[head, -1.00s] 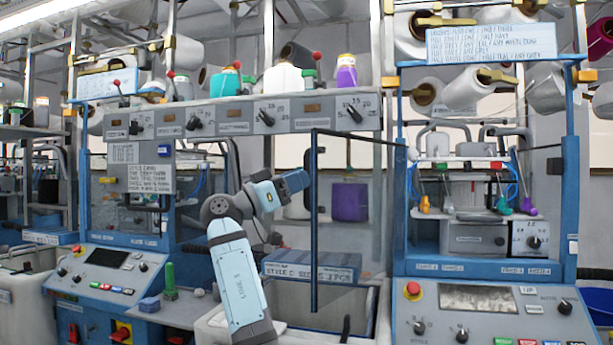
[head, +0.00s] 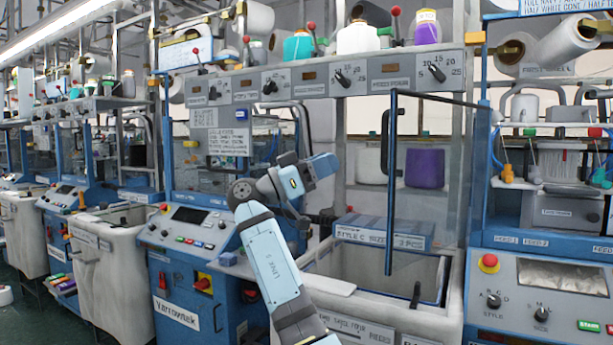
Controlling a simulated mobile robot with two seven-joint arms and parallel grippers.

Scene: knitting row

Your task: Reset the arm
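My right arm (head: 270,258), with pale blue covers, rises from the bottom centre and bends at a grey elbow joint. Its outer end, where my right gripper (head: 322,166) is, stands raised in front of the machine row, left of a dark upright post. The fingers cannot be made out, so I cannot tell whether it is open or shut. I see nothing held at that end. My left arm and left gripper are not in view.
A dark blue post (head: 391,185) with a crossbar stands close right of the arm's end. A labelled bin (head: 375,320) lies below it. A control console (head: 190,228) is left and another (head: 540,290) right. Open floor (head: 25,320) shows at lower left.

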